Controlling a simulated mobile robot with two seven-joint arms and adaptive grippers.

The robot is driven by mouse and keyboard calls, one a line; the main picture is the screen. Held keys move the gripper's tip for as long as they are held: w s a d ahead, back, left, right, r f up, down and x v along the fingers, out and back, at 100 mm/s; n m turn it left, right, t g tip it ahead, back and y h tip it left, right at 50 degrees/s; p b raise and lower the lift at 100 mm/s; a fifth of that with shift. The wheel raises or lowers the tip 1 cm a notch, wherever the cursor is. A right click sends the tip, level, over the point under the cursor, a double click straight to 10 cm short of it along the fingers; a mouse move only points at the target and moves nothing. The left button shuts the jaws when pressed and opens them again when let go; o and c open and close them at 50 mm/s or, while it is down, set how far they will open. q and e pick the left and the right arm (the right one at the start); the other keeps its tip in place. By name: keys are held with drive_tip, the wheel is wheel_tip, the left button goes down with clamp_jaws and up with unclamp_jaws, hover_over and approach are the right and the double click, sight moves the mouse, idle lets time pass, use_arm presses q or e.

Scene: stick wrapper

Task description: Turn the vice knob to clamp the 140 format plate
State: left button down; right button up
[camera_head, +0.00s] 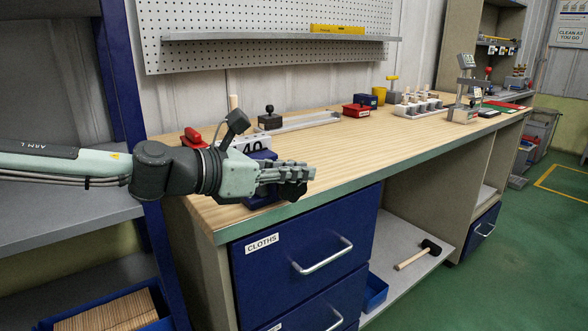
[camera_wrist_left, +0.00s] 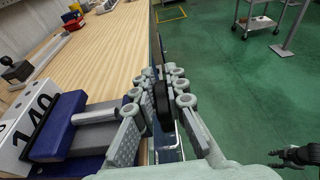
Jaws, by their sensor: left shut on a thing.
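The blue vice (camera_head: 262,155) stands at the bench's near left corner. Its steel spindle (camera_wrist_left: 97,116) points to the bench edge. The white plate (camera_head: 250,144), marked 140 in the left wrist view (camera_wrist_left: 17,150), stands upright at the vice; a blue jaw covers part of it. I cannot tell whether the jaws touch it. My left gripper (camera_head: 290,177) is shut on the black vice knob (camera_wrist_left: 162,104), with fingers on both sides of it. A dark jointed part, likely my right gripper (camera_wrist_left: 297,156), shows at the right edge of the left wrist view; its fingers are unclear.
A black-knobbed fixture (camera_head: 270,119) with a rail and a red object (camera_head: 193,138) stand behind the vice. A red box (camera_head: 356,110) and other items are farther back. The bench middle is clear. A drawer handle (camera_head: 323,258) projects below the edge.

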use_arm(q)
drive_tip(key=shift+d+f+g+y, duration=0.15)
drive_tip(key=shift+d+g+y, duration=0.05)
drive_tip(key=shift+g+y, duration=0.3)
drive_tip(key=shift+d+f+g+y, duration=0.15)
drive_tip(key=shift+g+y, duration=0.25)
drive_tip(key=shift+y, duration=0.2)
drive_tip(key=c, duration=1.5)
unclamp_jaws()
drive_tip(key=shift+w+r, duration=0.1)
drive_tip(key=shift+c, duration=0.2)
drive_tip(key=shift+w+a, duration=0.1)
